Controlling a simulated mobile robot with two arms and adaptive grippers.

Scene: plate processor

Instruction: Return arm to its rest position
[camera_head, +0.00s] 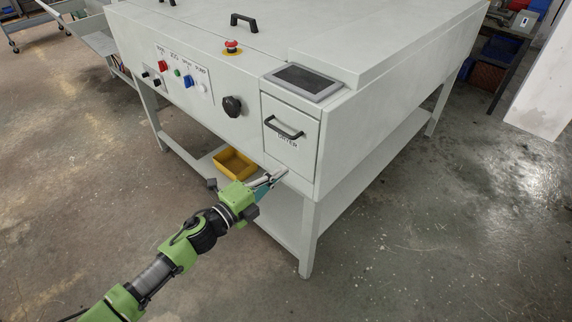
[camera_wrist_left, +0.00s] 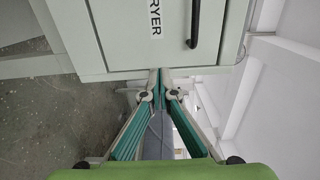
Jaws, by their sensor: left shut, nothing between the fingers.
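My left arm reaches in from the lower left in the head view. Its left gripper (camera_head: 279,174) is shut and empty, just below the lower edge of the dryer drawer (camera_head: 290,133) at the front corner of the plate processor (camera_head: 215,118). In the left wrist view the gripper (camera_wrist_left: 157,75) has its fingertips together, close to the bottom edge of the drawer front (camera_wrist_left: 129,35). I cannot tell whether the tips touch the machine. The drawer looks closed, and its black handle (camera_head: 283,127) is apart from the gripper. My right gripper is not in view.
A yellow bin (camera_head: 234,163) sits on the lower shelf behind my gripper. A machine leg (camera_head: 308,240) stands right of the gripper. The floor in front is clear.

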